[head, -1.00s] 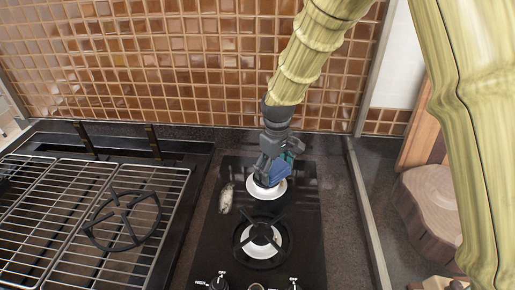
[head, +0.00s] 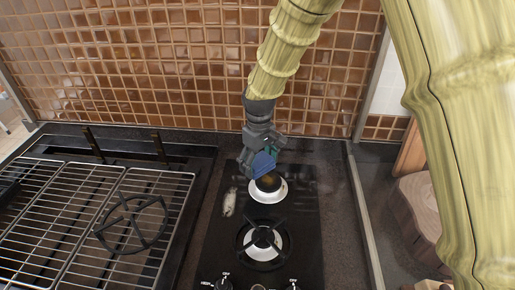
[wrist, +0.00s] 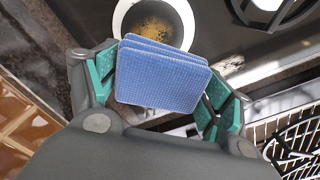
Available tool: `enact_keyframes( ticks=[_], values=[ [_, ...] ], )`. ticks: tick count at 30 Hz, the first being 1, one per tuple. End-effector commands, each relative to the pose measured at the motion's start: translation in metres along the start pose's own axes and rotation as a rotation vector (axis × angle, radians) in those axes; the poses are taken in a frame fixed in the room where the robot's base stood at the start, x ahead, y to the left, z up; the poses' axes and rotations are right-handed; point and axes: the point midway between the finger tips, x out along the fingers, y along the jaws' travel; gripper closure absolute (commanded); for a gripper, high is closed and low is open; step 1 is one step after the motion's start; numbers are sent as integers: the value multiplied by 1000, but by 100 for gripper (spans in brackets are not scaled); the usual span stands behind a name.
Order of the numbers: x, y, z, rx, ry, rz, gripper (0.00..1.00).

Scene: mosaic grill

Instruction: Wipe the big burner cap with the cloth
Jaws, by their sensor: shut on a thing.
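My gripper (head: 262,158) is shut on a folded blue cloth (head: 262,164). In the wrist view the cloth (wrist: 160,78) sits between the teal finger pads of my gripper (wrist: 160,90). The big burner cap (head: 268,182) is dark with yellowish-brown marks and sits in a white ring at the back of the black cooktop. In the wrist view the burner cap (wrist: 154,29) shows the same marks, and the cloth covers its near edge. The cloth is at the cap's upper left in the head view. I cannot tell whether they touch.
A second burner under a black pan support (head: 262,242) stands in front. A whitish object (head: 229,202) lies left on the cooktop. A wire grill (head: 85,215) with a loose round support (head: 132,222) is at left. The tiled wall (head: 180,70) rises close behind.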

Motion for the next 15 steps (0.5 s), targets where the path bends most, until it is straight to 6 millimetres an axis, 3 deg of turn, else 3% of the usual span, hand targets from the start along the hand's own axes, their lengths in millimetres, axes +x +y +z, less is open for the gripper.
enact_keyframes(
  ticks=[9,15],
  values=[
    [-32,3,2,5,1,0,46],
    [-37,3,3,6,0,0,46]
  ],
)
